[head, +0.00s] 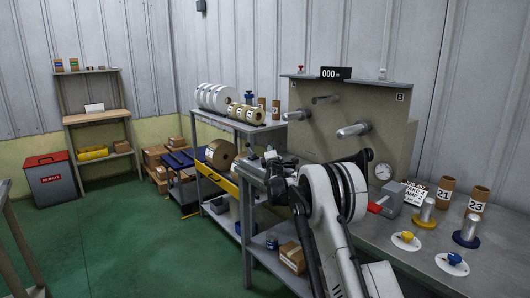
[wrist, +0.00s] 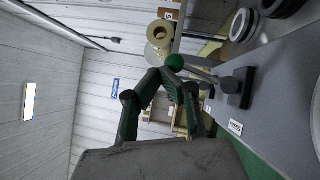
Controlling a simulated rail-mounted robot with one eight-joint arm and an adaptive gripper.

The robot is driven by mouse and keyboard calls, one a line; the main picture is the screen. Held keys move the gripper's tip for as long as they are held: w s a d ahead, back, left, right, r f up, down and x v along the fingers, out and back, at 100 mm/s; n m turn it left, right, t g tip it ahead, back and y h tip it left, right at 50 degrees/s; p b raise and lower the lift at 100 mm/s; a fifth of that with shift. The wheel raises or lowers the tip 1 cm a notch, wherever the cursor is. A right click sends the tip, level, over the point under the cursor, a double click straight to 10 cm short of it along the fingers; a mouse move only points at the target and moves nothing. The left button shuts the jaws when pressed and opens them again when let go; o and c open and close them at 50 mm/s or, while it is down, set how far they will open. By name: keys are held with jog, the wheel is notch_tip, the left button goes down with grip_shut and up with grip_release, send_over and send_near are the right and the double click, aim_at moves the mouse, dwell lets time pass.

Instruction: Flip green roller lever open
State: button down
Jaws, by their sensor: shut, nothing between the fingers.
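The green roller lever shows in the wrist view as a green ball knob (wrist: 175,62) on a thin grey rod that runs right to a dark block (wrist: 241,86) on a grey surface. My gripper (wrist: 165,72) is shut and empty, its fingertips together just left of and below the knob. I cannot tell whether the tips touch the knob. In the head view, my arm crosses the near end of the grey bench (head: 440,265); the green knob cannot be made out there, and small dark parts (head: 270,156) stand at that end.
A grey upright panel (head: 345,145) with pegs stands at the back of the bench. A red-handled grey box (head: 391,198), tubes (head: 446,190) and knobs stand right of my arm. A shelf cart (head: 240,126) with rolls stands left. The green floor (head: 120,235) at left is clear.

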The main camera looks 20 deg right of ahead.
jog(key=shift+w+d, duration=0.2)
jog(key=shift+d, duration=0.35)
jog(key=shift+w+d, duration=0.2)
jog(key=shift+d, duration=0.4)
jog(key=s+a+r, duration=0.2)
jog(key=s, duration=0.3)
jog(key=s+a+r+p, duration=0.1)
jog(key=s+a+r, duration=0.1)
jog(key=s, duration=0.4)
jog(key=shift+r, duration=0.75)
jog(key=shift+s, duration=0.1)
